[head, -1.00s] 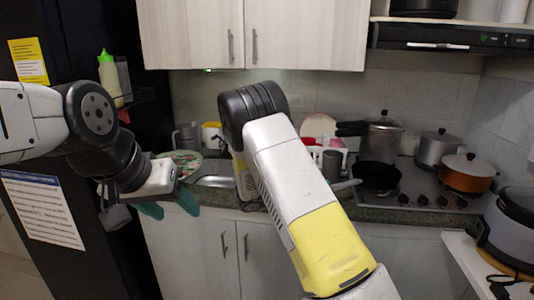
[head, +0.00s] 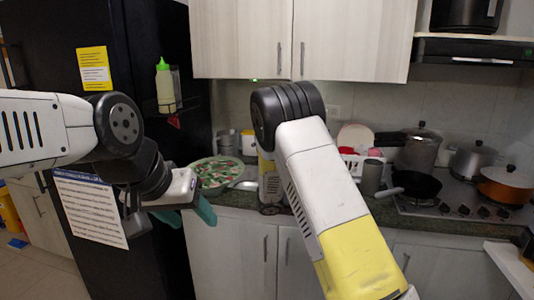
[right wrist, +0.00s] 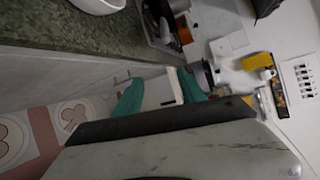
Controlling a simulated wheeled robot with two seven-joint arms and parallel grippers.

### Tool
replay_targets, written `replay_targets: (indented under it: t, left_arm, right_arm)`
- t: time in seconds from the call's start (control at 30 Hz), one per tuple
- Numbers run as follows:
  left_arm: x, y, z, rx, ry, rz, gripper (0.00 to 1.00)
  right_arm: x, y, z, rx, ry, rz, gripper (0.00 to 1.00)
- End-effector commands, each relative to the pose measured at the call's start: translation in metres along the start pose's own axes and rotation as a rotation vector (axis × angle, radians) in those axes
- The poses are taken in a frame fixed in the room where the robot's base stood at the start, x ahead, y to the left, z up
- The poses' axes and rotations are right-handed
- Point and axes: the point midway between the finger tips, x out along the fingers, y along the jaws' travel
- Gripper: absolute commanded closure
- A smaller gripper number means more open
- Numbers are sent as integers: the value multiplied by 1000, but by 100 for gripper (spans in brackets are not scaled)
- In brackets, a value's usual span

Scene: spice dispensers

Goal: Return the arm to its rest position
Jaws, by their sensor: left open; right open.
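My left arm comes in from the left in the head view. Its gripper (head: 186,215) points down with teal fingers apart and nothing between them, in front of the black fridge and counter edge. My right arm (head: 325,175) rises from the bottom with a yellow lower part and bends at a black joint before the counter. Its gripper is hidden in the head view. In the right wrist view the right gripper (right wrist: 160,93) shows two teal fingers spread apart, holding nothing, beside the green counter edge.
A black fridge (head: 150,265) with papers stands at the left, a squeeze bottle (head: 165,88) on its side. A patterned plate (head: 214,172), a dark pan (head: 415,185) and pots (head: 472,160) sit on the counter and stove. White cabinets (head: 232,250) lie below.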

Motion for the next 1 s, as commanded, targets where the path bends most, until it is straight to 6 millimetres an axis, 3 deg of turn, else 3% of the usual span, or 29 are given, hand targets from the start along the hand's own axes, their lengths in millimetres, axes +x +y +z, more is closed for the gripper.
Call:
replay_targets:
  t: [0.37,0.57,0.8,1.0]
  left_arm:
    - [0,0,0,0,0,0,43]
    - [0,0,0,0,0,0,43]
    - [0,0,0,0,0,0,43]
    - [0,0,0,0,0,0,43]
  right_arm:
    - [1,-30,-48,421,219,176,52]
    - [-15,-54,-91,851,463,310,52]
    - [-63,-89,-145,1512,904,434,52]
    - [-113,-120,-177,2009,1327,454,52]
